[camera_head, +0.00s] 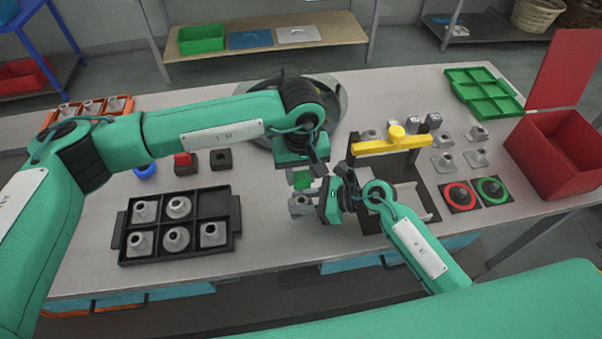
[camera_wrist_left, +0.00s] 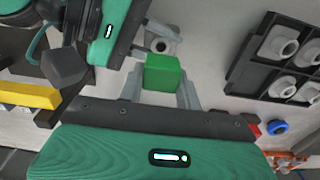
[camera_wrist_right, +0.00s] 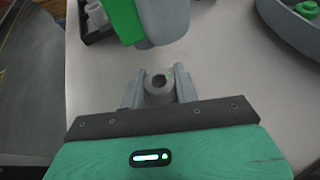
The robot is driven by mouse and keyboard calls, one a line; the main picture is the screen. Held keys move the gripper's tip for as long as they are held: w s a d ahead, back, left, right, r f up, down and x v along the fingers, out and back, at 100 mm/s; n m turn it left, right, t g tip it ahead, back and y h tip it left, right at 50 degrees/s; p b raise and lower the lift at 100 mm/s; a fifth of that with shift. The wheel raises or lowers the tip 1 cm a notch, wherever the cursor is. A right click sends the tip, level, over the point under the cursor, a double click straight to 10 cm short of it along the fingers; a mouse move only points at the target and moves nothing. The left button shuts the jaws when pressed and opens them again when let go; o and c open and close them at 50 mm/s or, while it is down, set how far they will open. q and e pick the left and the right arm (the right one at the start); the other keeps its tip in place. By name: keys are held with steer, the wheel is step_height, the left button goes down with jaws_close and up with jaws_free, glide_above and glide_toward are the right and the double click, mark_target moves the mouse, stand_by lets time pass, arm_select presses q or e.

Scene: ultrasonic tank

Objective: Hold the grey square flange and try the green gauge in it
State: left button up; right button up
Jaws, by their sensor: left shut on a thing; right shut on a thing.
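My left gripper (camera_head: 302,170) is shut on the green gauge (camera_head: 301,181). The gauge shows as a green block between the fingers in the left wrist view (camera_wrist_left: 163,72). My right gripper (camera_head: 316,204) is shut on the grey square flange (camera_head: 299,206). In the right wrist view the flange (camera_wrist_right: 158,84) sits between the fingers with its round hole facing the camera and looking empty. In the head view the gauge is just above the flange. The gauge's lower end is hidden, and I cannot tell whether the two touch.
A black tray (camera_head: 190,251) with several grey flanges stands at left. A black stand with a yellow bar (camera_head: 385,146) is close right of the grippers. Loose flanges, red and green ring plates (camera_head: 492,190), a green tray (camera_head: 484,93) and a red box (camera_head: 555,155) are farther right.

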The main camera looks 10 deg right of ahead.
steer(key=o, duration=1.2)
steer(key=shift+c, duration=0.2)
steer(key=shift+d, duration=0.1)
arm_select(q)
steer(key=shift+f, duration=0.2)
arm_select(e)
steer(key=shift+s+d+r, duration=0.1)
steer(key=shift+s+d, duration=0.05)
steer(key=shift+d, duration=0.15)
arm_select(q)
step_height(320, 180, down, 3)
steer(key=b, duration=0.3)
arm_select(e)
steer(key=v, duration=0.9)
steer(key=shift+s+d, duration=0.15)
steer(key=shift+d, duration=0.15)
arm_select(q)
steer(key=shift+f+b, duration=0.1)
steer(key=shift+b, duration=0.25)
arm_select(e)
steer(key=shift+s+d+r, duration=0.2)
steer(key=shift+d+r, duration=0.3)
steer(key=shift+d, duration=0.05)
arm_select(q)
steer(key=shift+s, duration=0.1)
arm_select(e)
steer(key=shift+s, duration=0.1)
